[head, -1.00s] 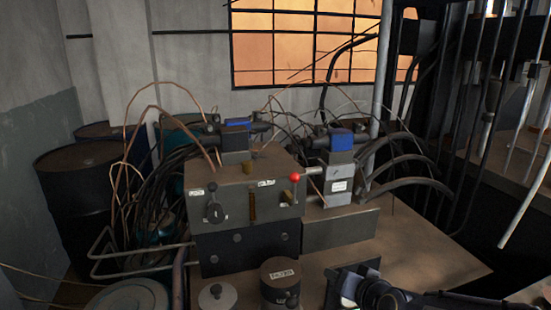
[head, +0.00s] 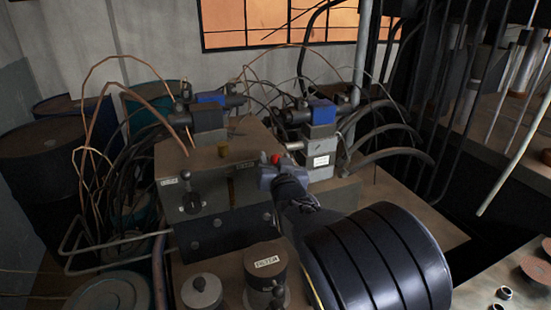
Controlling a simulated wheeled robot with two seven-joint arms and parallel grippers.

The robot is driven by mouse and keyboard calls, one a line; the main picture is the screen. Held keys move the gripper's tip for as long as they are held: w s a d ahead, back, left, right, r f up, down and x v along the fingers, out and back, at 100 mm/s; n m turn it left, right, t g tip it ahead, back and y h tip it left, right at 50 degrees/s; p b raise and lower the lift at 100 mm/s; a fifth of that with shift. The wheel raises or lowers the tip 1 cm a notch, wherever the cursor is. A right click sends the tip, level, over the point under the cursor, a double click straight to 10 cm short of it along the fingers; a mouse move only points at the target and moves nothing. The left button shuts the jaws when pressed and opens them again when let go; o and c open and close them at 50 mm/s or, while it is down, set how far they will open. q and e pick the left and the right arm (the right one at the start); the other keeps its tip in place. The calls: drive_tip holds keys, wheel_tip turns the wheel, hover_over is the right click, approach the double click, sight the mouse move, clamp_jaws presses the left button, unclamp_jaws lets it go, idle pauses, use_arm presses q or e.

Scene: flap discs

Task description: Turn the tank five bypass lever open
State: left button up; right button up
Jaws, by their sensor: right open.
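A lever with a red ball knob (head: 276,158) stands out at the right end of the dark steel valve block (head: 225,165). My right gripper (head: 267,173) is at the block's right front corner, its open jaws at the red knob. The knob's top shows above the jaws, and the gripper hides the rest of the lever. I cannot tell whether they touch. A black-handled lever (head: 191,196) sits on the block's front left. The small white labels on the block are too small to read. My left gripper is not in view.
A labelled cylinder (head: 265,272) and a round-capped fitting (head: 201,290) stand in front of the block. Blue-topped valves (head: 320,115), thick black hoses (head: 395,160) and thin copper pipes (head: 98,80) crowd behind and beside it. Dark drums (head: 45,165) stand at the left.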

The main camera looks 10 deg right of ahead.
drive_tip(key=shift+w, duration=0.25)
drive_tip(key=shift+c, duration=0.3)
clamp_jaws()
drive_tip(key=shift+d, duration=0.1)
